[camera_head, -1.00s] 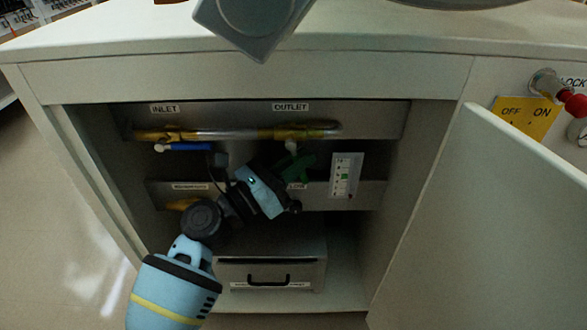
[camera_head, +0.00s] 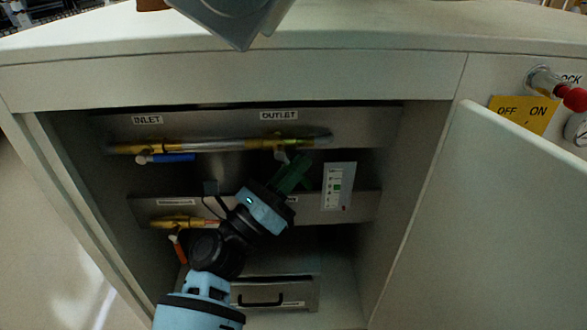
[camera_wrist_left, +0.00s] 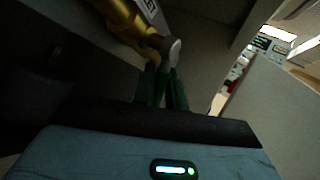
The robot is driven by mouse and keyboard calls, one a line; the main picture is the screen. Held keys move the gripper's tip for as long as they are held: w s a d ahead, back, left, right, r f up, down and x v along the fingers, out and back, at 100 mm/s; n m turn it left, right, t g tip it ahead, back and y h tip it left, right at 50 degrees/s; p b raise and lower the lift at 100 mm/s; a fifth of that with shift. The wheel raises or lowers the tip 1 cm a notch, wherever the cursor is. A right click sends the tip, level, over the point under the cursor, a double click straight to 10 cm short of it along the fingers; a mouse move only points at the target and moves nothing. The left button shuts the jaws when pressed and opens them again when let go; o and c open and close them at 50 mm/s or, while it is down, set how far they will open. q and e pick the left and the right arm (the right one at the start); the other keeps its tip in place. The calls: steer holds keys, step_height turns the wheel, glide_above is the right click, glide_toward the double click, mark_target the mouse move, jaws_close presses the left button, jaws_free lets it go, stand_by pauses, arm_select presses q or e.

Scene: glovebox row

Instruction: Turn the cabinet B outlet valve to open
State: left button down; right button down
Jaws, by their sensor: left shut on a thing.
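The outlet valve (camera_head: 281,154) sits on the brass pipe under the OUTLET label (camera_head: 279,115), inside the open cabinet. A pale piece of it shows below the pipe; most of its handle is hidden by my gripper. My left gripper (camera_head: 298,171), with green fingers, reaches up to it from below and is shut on the handle. In the left wrist view the fingers (camera_wrist_left: 164,88) are close together below a pale rounded valve part (camera_wrist_left: 174,50) and the brass pipe (camera_wrist_left: 130,22). The handle's exact angle cannot be told. My right gripper is not in view.
The inlet valve's blue handle (camera_head: 172,158) lies along the pipe at left. A lower brass valve (camera_head: 181,222) has an orange handle. A card (camera_head: 338,186) hangs right of my gripper. The open door (camera_head: 480,220) stands at right, beside a yellow OFF/ON plate (camera_head: 522,113).

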arm_select(q)
steer(key=c, duration=1.6)
jaws_free()
steer(key=shift+o, duration=0.4)
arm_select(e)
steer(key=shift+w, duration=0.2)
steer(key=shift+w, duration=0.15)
